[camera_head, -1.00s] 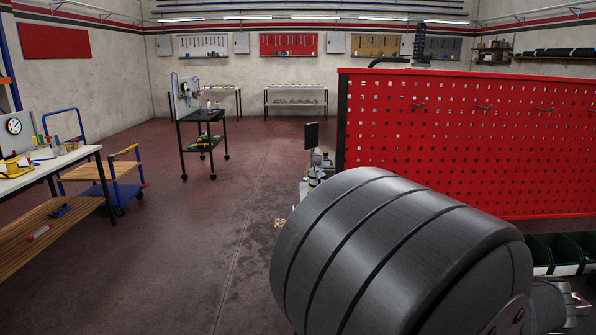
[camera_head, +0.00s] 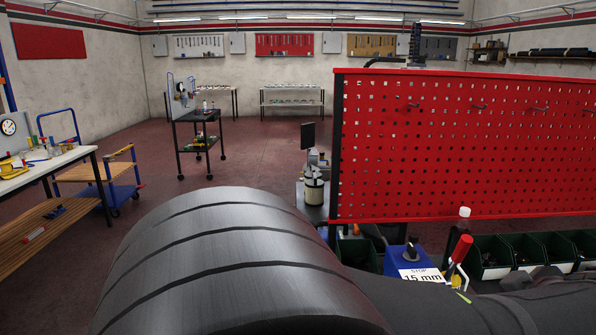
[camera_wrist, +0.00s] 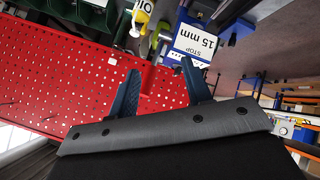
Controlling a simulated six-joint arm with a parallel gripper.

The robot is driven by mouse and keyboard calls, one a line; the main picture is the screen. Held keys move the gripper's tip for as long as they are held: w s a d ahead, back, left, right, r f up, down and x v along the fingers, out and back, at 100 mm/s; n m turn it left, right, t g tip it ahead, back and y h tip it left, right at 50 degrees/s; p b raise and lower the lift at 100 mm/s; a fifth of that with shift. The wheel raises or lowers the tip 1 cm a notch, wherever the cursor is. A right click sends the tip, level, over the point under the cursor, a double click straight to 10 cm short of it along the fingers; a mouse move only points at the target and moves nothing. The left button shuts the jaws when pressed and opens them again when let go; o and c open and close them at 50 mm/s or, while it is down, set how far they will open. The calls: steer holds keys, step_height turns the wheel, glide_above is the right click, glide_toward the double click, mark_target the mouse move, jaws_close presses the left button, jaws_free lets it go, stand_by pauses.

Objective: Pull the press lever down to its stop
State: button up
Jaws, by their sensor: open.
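A red handle (camera_head: 461,248) stands tilted above a yellow part at the lower right of the head view; I cannot tell if it is the press lever. A white knob (camera_head: 464,212) shows just above it. Left of it is a blue block (camera_head: 399,262) with a black knob and a white "STOP 15 mm" sign (camera_head: 421,276). The sign (camera_wrist: 195,42) also shows in the wrist view, beside a yellow part (camera_wrist: 143,20). My gripper (camera_wrist: 160,66) is open and empty, its blue fingers pointing toward the sign and yellow part, apart from both as far as I see.
A red pegboard (camera_head: 460,145) stands behind the bench. Dark green bins (camera_head: 490,256) line its foot. My arm hides much of the bench front. Carts and a side table (camera_head: 50,165) are far left.

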steer(key=d+v, duration=0.1)
steer(key=v, duration=0.5)
steer(key=g, duration=0.8)
glide_toward(461, 260)
steer(key=shift+n, duration=0.3)
steer(key=f, duration=0.2)
steer(key=w+d+f, duration=0.1)
steer(key=f, duration=0.4)
steer(key=shift+w+d+f, duration=0.3)
steer(key=shift+w+f, duration=0.05)
steer(key=shift+w, duration=0.05)
steer(key=shift+g, duration=0.4)
steer(key=shift+s+a+r, duration=0.1)
steer(key=shift+a+r, duration=0.05)
steer(key=shift+r, duration=1.1)
steer(key=shift+s+a+r, duration=0.1)
steer(key=shift+a+r, duration=0.05)
steer(key=shift+r, duration=1.15)
steer(key=f, duration=0.5)
steer(key=shift+d+f, duration=0.15)
steer(key=shift+d, duration=0.15)
steer(key=shift+s+f+t, duration=0.45)
steer(key=shift+s+t, duration=0.35)
steer(key=shift+t, duration=0.15)
steer(key=shift+s+f+t, duration=0.5)
steer(key=shift+s+t, duration=0.35)
steer(key=shift+t, duration=0.05)
steer(key=shift+s+f+t, duration=0.45)
steer(key=shift+s+t, duration=0.35)
steer(key=shift+t, duration=0.15)
